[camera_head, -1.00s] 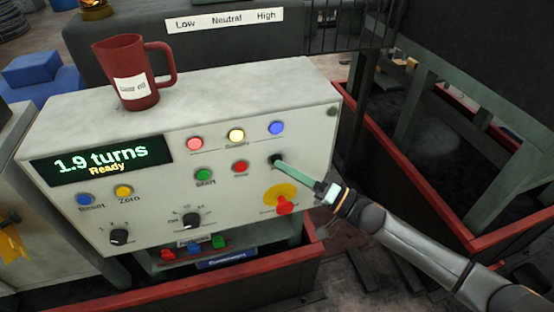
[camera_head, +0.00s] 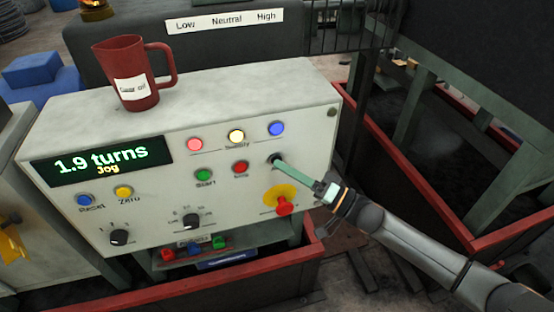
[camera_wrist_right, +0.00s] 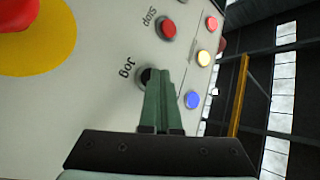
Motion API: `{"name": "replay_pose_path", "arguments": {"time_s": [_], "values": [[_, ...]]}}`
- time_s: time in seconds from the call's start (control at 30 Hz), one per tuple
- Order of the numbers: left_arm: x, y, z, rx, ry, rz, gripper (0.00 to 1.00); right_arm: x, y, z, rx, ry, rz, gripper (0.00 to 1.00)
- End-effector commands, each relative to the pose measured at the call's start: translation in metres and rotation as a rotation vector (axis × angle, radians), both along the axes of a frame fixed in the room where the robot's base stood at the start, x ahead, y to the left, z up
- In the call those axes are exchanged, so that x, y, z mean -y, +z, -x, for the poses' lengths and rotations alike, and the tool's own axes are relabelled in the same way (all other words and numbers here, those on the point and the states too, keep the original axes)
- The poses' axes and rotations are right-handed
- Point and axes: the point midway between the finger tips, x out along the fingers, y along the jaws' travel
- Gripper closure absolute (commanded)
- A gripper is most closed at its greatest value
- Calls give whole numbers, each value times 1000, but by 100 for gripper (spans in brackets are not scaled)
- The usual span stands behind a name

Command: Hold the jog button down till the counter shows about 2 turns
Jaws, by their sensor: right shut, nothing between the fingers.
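The black jog button (camera_wrist_right: 147,77) is on the front face of the control box (camera_head: 150,215), beside the word "Jog" in the right wrist view. My right gripper (camera_head: 279,162) is shut and empty, with its green fingertips on the jog button and covering most of it. The fingers (camera_wrist_right: 161,75) also show in the right wrist view. My left gripper is not in view.
The green start button (camera_head: 205,175) and red stop button (camera_head: 240,168) are left of the fingers. A red emergency knob (camera_head: 283,207) on a yellow disc is just below them. A red jug (camera_head: 126,75) stands on the box. Red rails (camera_head: 400,165) run at the right.

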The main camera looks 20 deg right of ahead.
Motion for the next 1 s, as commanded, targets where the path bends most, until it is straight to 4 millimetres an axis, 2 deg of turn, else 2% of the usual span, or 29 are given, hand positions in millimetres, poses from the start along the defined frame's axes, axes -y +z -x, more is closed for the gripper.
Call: {"name": "replay_pose_path", "arguments": {"time_s": [0.2,0.63,1.0], "values": [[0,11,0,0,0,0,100,1,2,11,-1,-1,1,100],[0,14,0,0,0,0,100,1,1,17,-1,0,0,100],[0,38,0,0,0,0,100,2,2,52,-4,0,0,100]]}}
